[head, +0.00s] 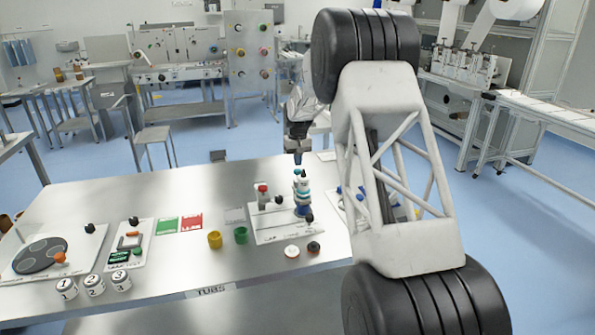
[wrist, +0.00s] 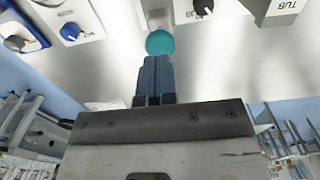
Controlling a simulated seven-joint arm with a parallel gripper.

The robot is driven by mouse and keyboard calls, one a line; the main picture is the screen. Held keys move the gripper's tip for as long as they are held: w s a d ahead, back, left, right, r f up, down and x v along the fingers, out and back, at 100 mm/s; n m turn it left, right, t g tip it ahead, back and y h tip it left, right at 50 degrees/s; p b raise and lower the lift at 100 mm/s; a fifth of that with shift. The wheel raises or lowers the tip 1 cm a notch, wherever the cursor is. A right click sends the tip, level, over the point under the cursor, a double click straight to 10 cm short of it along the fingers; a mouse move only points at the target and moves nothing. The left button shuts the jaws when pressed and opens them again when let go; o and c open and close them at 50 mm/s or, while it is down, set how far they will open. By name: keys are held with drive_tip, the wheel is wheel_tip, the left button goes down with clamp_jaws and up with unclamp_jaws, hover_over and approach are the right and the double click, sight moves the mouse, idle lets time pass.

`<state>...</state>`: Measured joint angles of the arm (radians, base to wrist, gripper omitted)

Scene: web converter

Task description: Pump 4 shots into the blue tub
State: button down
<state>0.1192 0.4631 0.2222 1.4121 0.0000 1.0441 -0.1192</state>
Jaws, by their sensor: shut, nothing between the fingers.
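A pump bottle with a teal top (head: 299,173) stands on a white board (head: 270,232) on the table. The blue tub (head: 303,211) appears to be at the foot of this bottle, partly blocked from view by a black knob. My gripper (head: 298,158) points down just above the teal top. In the wrist view its blue-grey fingers (wrist: 155,62) are together, with nothing between them, and the round teal top (wrist: 160,42) shows just beyond the tips. I cannot tell whether the tips touch it.
My arm hides the table's right side; bare table lies at back left.

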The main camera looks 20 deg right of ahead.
sight(298, 170)
drive_tip(key=shift+f, duration=2.2)
drive_tip(key=shift+r, duration=2.2)
drive_tip(key=shift+f, duration=2)
idle(0.7)
drive_tip(key=shift+r, duration=2.05)
